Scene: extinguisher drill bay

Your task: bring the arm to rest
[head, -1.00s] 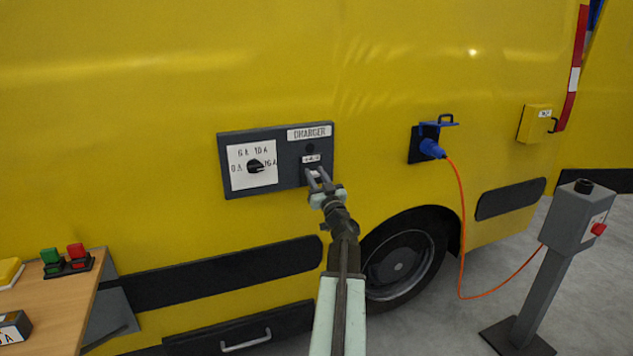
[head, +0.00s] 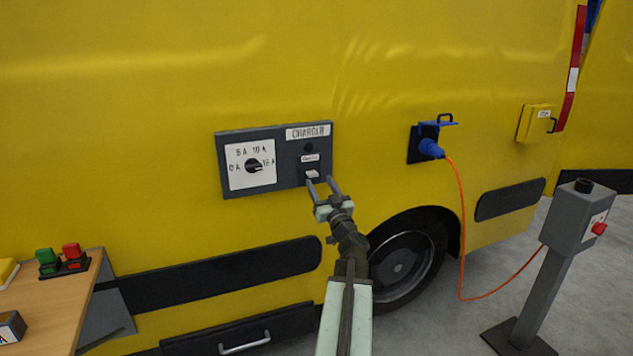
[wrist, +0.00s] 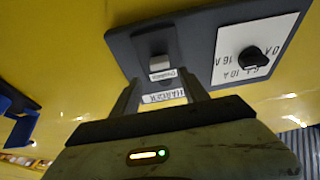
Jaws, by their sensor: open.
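My gripper (head: 321,182) is open and empty in front of the lower right part of the dark charger panel (head: 290,178) on the yellow van's side. In the head view its fingertips lie just below and right of a small light switch (head: 312,174); I cannot tell whether they touch the panel. In the wrist view the panel (wrist: 195,52) appears upside down. The switch (wrist: 159,66) shows beyond and between my two fingers (wrist: 160,88). A black dial knob (head: 254,166) sits on a white plate marked in amps.
A blue plug (head: 431,149) with an orange cable (head: 463,215) sits in the van's socket. The cable runs to a grey post (head: 550,270) at right. A wooden table (head: 50,300) with a green and red button box (head: 66,269) stands at left.

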